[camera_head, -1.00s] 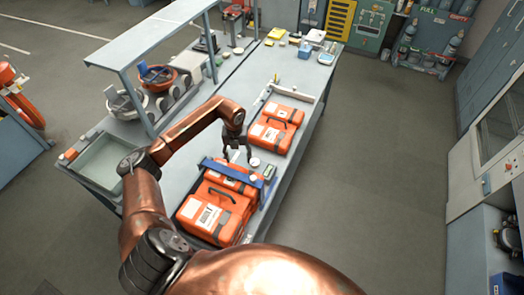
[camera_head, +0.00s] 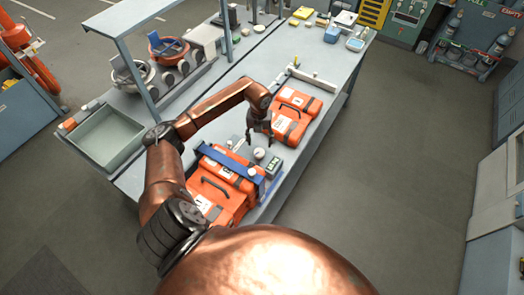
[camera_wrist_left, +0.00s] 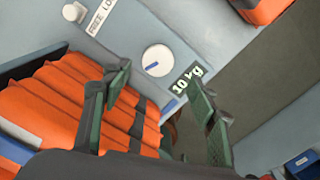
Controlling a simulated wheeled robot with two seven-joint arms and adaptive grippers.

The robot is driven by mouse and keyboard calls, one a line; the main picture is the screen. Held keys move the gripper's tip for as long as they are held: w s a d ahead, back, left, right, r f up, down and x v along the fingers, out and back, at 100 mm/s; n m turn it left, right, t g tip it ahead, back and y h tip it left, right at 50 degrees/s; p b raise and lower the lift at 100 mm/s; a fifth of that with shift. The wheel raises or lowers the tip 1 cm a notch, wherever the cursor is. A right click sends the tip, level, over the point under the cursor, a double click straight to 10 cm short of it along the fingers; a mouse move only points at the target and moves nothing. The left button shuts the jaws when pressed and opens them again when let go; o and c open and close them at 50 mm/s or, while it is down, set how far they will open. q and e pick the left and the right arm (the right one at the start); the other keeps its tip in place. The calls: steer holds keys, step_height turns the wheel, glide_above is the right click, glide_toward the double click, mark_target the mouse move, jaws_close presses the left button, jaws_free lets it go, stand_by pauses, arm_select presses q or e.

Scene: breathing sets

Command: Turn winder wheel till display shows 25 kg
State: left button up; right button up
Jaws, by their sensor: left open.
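The winder wheel is a small white round dial (camera_wrist_left: 157,61) with a blue mark, on a grey panel in the left wrist view. It also shows in the head view (camera_head: 259,154). Beside it, the display (camera_wrist_left: 187,80) reads 10 kg; it shows small in the head view (camera_head: 272,168). My left gripper (camera_head: 259,139) is open and empty over the panel, close to the wheel. In the left wrist view its fingers (camera_wrist_left: 160,88) are spread apart, with the wheel beyond them, and no contact shows. My right gripper is out of view.
An orange case (camera_head: 208,193) with a blue strap (camera_head: 226,164) lies just in front of the panel. A grey tray (camera_head: 107,138) is at the left.

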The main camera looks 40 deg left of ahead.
mark_target(259, 152)
arm_select(q)
step_height(259, 152, down, 6)
steer(key=shift+s+a+r+p, duration=0.1)
steer(key=shift+s+p, duration=0.05)
steer(key=shift+p, duration=0.55)
steer(key=shift+f, duration=0.7)
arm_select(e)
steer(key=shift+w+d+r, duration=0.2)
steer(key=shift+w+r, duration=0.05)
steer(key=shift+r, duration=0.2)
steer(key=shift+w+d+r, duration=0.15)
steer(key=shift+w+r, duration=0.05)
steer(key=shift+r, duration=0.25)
arm_select(q)
steer(key=shift+c, duration=0.6)
steer(key=c, duration=1)
steer(key=shift+c, duration=0.2)
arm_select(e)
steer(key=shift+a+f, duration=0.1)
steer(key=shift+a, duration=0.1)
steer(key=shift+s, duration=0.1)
